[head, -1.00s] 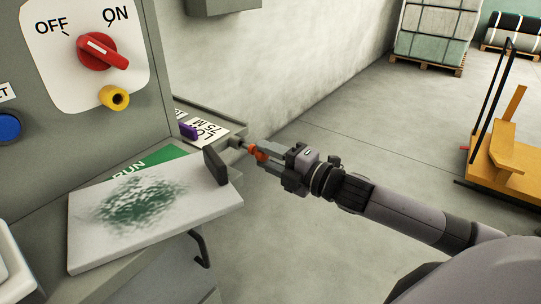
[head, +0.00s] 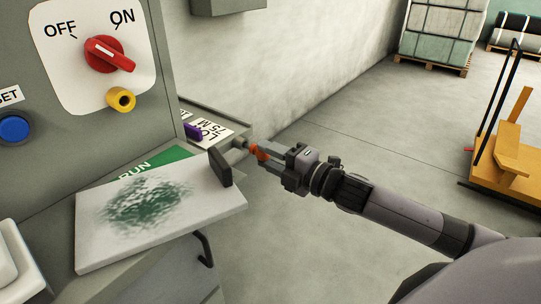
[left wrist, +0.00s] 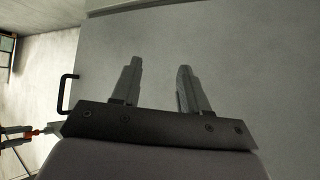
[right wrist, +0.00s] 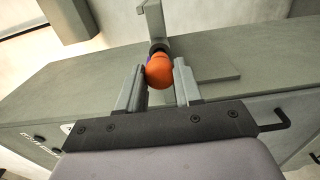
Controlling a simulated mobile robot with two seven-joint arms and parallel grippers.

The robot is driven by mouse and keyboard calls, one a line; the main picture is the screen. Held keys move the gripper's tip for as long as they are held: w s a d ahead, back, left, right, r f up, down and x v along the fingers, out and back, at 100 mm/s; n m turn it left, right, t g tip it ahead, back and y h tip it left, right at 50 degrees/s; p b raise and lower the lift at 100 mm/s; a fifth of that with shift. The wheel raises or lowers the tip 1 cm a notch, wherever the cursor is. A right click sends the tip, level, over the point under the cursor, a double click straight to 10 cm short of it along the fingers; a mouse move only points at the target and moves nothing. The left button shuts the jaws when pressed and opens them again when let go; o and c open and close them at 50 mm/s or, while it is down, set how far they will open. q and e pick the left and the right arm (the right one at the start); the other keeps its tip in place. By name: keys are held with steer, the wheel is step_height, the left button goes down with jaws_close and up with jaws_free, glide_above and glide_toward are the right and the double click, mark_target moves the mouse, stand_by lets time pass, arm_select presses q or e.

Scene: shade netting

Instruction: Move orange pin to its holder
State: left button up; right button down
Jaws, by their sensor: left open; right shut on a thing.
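The orange pin (head: 262,153) is between the fingers of my right gripper (head: 259,156), at the right end of a grey ledge by the machine. In the right wrist view, its round orange head (right wrist: 159,72) sits between the fingertips, in front of a dark round fitting and a grey upright bracket. I cannot tell whether its tip is inside that fitting. A yellow ring with a dark hole (head: 121,99) is on the panel below the red switch. My left gripper (left wrist: 160,68) is open and empty, facing a plain grey surface; it is not in the head view.
A white board with green smears (head: 150,210) and a dark block (head: 220,167) are left of the right gripper. A red switch (head: 107,54) and blue button (head: 14,128) are on the panel. A yellow cart (head: 505,170) stands right. Open floor lies between.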

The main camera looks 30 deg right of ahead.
steer(key=shift+w+a+r, duration=0.1)
steer(key=shift+w, duration=0.1)
steer(key=shift+w+a+p, duration=0.1)
steer(key=shift+w+p, duration=0.2)
stand_by(0.4)
steer(key=shift+w+a, duration=0.2)
steer(key=shift+w, duration=0.25)
steer(key=c, duration=0.7)
jaws_free()
